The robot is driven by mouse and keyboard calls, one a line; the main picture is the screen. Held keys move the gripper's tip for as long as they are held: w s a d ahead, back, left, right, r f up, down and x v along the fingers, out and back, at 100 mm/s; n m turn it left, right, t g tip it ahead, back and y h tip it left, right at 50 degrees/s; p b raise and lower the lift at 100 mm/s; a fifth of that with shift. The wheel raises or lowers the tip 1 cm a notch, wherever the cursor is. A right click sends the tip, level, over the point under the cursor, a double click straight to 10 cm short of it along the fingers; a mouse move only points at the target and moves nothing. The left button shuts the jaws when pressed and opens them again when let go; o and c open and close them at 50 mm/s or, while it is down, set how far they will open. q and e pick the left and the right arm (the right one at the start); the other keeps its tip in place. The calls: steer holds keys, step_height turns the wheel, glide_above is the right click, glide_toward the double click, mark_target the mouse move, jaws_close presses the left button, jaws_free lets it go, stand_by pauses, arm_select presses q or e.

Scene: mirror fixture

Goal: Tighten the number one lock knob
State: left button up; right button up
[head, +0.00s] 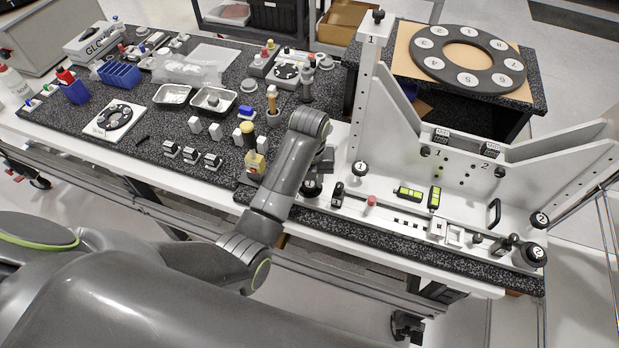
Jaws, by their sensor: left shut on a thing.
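The mirror fixture (400,195) is a pale frame on the right part of the bench. A black lock knob (312,188) sits at its front left corner, at the number one end. My left gripper (316,177) reaches down over this knob and is shut on it; the wrist and fingers hide part of the knob. My right gripper is not in view.
A tall post with a 1 label (365,70) rises close to my left wrist.

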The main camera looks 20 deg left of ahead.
arm_select(q)
steer(key=shift+m, duration=0.5)
steer(key=o, duration=1)
steer(key=shift+r, duration=0.1)
